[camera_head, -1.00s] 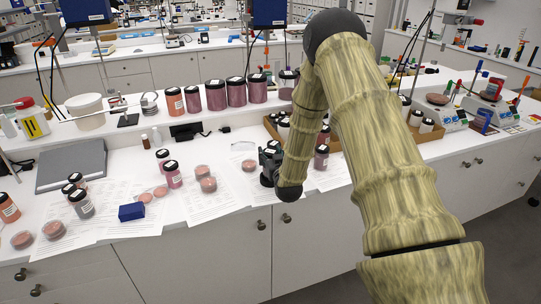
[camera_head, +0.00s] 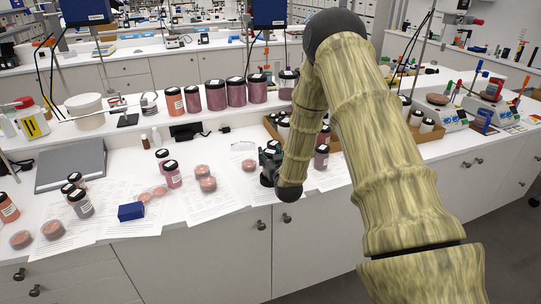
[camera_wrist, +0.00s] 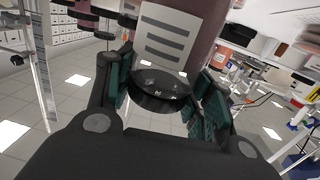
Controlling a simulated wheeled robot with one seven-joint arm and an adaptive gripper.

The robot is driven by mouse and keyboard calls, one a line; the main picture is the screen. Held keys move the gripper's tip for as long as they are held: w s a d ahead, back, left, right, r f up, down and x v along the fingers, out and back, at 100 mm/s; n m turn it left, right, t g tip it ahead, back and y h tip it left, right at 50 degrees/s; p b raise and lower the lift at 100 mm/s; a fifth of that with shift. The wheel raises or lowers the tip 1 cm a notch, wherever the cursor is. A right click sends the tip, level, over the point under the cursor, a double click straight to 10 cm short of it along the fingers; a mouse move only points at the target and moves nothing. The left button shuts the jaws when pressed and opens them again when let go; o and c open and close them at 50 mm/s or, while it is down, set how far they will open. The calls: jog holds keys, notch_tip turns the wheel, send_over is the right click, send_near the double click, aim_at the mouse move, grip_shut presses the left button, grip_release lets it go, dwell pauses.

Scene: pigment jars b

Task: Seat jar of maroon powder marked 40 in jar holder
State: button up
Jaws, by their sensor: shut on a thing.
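My gripper (camera_wrist: 165,88) is shut on the black lid of a jar in the wrist view. The jar's maroon body (camera_wrist: 212,22) with a white label (camera_wrist: 170,32) fills the top of that view; its number cannot be read. In the head view, my gripper (camera_head: 268,165) is a dark shape over the front of the white counter, partly behind my arm, and the held jar cannot be made out. A tan wooden tray (camera_head: 340,142) holding several jars stands behind my arm; I cannot tell whether it is the jar holder.
A dark-lidded jar (camera_head: 321,160) stands just right of my forearm. Left of the gripper are dishes of pink powder (camera_head: 208,184), small jars (camera_head: 173,178), a blue block (camera_head: 131,211) and papers. Large maroon jars (camera_head: 236,95) line the raised shelf.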

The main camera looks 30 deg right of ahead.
jog(key=shift+f+b, duration=1.25)
jog(key=shift+f, duration=0.35)
jog(key=o, duration=1.5)
jog(key=shift+s, duration=0.1)
jog(key=v, duration=1.1)
jog(key=shift+s+a, duration=0.15)
jog(key=shift+s, duration=0.25)
